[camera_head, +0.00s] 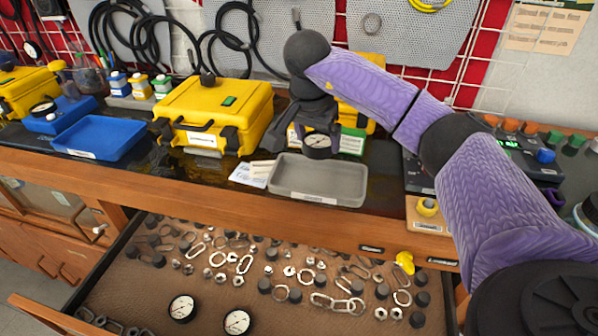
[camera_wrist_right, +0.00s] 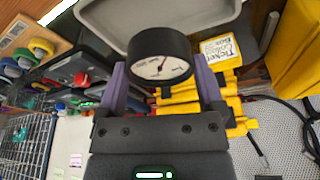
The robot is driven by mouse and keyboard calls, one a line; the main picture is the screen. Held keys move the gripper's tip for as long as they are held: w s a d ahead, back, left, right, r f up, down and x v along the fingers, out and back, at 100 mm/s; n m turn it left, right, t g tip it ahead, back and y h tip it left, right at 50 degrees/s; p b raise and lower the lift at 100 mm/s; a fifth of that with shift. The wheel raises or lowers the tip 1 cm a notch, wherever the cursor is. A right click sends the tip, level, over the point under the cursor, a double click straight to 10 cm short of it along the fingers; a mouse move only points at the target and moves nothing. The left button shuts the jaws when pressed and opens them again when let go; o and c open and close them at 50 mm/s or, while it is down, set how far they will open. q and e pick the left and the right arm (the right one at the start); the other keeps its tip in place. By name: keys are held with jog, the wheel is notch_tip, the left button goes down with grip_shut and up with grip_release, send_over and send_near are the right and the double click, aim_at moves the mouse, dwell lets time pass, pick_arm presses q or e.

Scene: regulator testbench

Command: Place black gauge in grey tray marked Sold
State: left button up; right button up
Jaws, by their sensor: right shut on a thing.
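My right gripper (camera_head: 314,132) is shut on a black gauge (camera_head: 318,146) with a white dial and holds it above the back edge of the grey tray (camera_head: 320,181). In the right wrist view the gauge (camera_wrist_right: 160,58) sits between the two purple fingers of the right gripper (camera_wrist_right: 165,85), with the tray's rim (camera_wrist_right: 225,28) beyond it. The tray stands on the dark bench top and looks empty. It carries a small white label on its front, too small to read. My left gripper is not in view.
A blue tray (camera_head: 97,137) and a yellow case (camera_head: 214,112) stand to the left. Another gauge rests by a blue block (camera_head: 58,119). Below, an open drawer (camera_head: 150,285) holds two gauges (camera_head: 183,307) and many small fittings. Black devices (camera_head: 490,160) stand to the right.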

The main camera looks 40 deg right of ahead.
aim_at(313, 143)
jog(key=shift+w+d+f+m+b, duration=0.15)
jog(key=shift+d+f+m+b, duration=0.05)
jog(key=shift+d+f+b, duration=0.2)
jog(key=shift+w+d+f+m+b, duration=0.15)
jog(key=shift+f+m+b, duration=0.1)
jog(key=shift+f, duration=0.25)
notch_tip(313, 143, down, 7)
jog(key=b, duration=0.2)
jog(key=shift+s+f+b, duration=0.15)
jog(key=shift+f+b, duration=0.05)
jog(key=shift+b, duration=0.15)
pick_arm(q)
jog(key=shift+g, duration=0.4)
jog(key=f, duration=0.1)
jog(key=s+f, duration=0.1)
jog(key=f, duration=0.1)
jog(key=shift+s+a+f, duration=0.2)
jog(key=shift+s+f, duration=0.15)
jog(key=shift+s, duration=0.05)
pick_arm(e)
jog(key=shift+r, duration=0.15)
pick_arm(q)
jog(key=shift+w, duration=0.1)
